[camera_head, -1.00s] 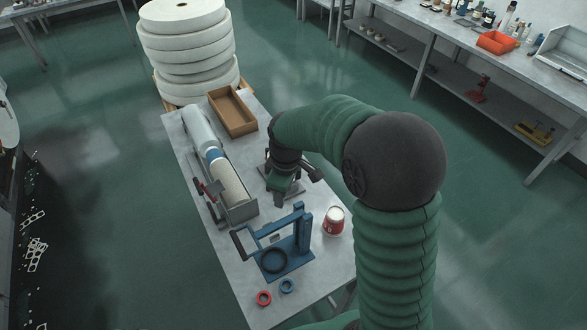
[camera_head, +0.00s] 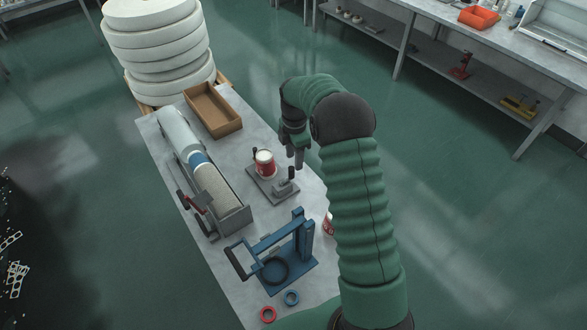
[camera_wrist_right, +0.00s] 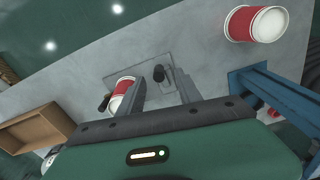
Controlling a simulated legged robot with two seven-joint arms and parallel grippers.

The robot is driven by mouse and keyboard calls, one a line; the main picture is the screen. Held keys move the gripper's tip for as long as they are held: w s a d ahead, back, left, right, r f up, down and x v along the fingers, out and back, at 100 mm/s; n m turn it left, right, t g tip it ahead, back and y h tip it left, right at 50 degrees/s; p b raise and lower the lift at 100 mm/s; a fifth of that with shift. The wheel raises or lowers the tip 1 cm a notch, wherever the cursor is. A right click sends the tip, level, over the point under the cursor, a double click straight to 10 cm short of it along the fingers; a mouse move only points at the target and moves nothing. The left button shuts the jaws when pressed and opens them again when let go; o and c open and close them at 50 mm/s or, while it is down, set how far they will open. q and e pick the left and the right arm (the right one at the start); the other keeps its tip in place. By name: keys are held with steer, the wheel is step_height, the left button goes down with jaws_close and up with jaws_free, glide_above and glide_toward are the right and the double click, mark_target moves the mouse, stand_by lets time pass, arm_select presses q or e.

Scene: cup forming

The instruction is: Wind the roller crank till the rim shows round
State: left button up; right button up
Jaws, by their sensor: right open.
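A red-and-white paper cup (camera_head: 265,164) stands upright, its white rim up, on a grey rolling fixture (camera_head: 259,188) on the bench. A dark-knobbed handle (camera_head: 255,152) shows on the cup's far side, and a dark upright post (camera_head: 290,173) stands on its right. My right gripper (camera_head: 298,164) points down on the right of the cup, apart from it, open and empty. In the right wrist view its fingers (camera_wrist_right: 160,82) frame the dark post, and the left finger partly hides the cup (camera_wrist_right: 122,88). Whether the post is touched cannot be told. My left gripper is out of view.
A blue press (camera_head: 298,262) stands in front, with a red ring (camera_head: 268,314) and a blue ring (camera_head: 292,298) nearby. A second cup (camera_wrist_right: 255,24) is mostly behind my arm. A long roll machine (camera_head: 222,215) and a cardboard box (camera_head: 213,110) stand left and behind.

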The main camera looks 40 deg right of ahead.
mark_target(291, 171)
steer(key=f, duration=0.2)
steer(key=w+f+p, duration=0.1)
steer(key=f, duration=0.2)
steer(key=shift+d, duration=0.1)
steer(key=shift+w+a+f, duration=0.1)
steer(key=shift+a+f, duration=0.15)
steer(key=shift+f, duration=0.25)
steer(key=shift+a+f, duration=0.2)
steer(key=shift+f, duration=0.3)
steer(key=shift+a, duration=0.25)
steer(key=shift+s+a, duration=0.15)
steer(key=shift+s, duration=0.2)
steer(key=shift+w+d+f, duration=0.2)
steer(key=shift+d+f, duration=0.1)
steer(key=shift+d, duration=0.3)
steer(key=c, duration=0.7)
jaws_close()
arm_select(q)
steer(key=shift+w+a+r, duration=0.1)
steer(key=shift+w+r, duration=0.4)
steer(key=shift+r, duration=0.3)
arm_select(e)
steer(key=shift+a, duration=0.1)
steer(key=shift+r, duration=0.1)
